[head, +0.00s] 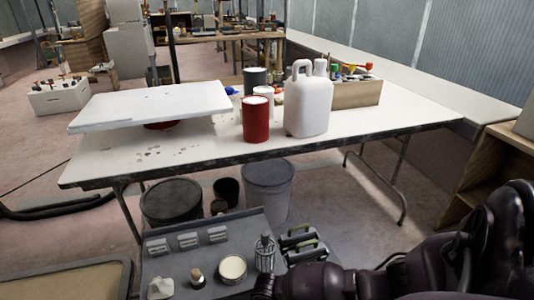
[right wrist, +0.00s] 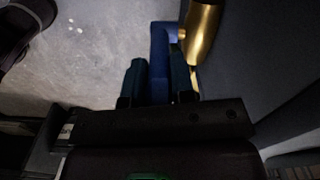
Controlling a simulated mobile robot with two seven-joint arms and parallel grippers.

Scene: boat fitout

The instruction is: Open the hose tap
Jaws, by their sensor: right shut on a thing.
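In the right wrist view, the hose tap shows as a brass body (right wrist: 203,32) with a blue handle (right wrist: 159,38). My right gripper (right wrist: 158,70) has its two dark teal fingers on either side of the blue handle and is shut on it. The brass body is just right of the fingers and runs out of the top of the picture. How far the handle is turned cannot be told. The tap does not show in the head view, where only my dark right arm enters at the lower right. My left gripper is in neither view.
A dark grey panel (right wrist: 265,70) stands close right of the tap; pale floor (right wrist: 95,55) lies left. In the head view, a folding table (head: 390,125) holds a white jug (head: 308,105) and a red can (head: 255,120). A low grey bench (head: 215,235) carries small items.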

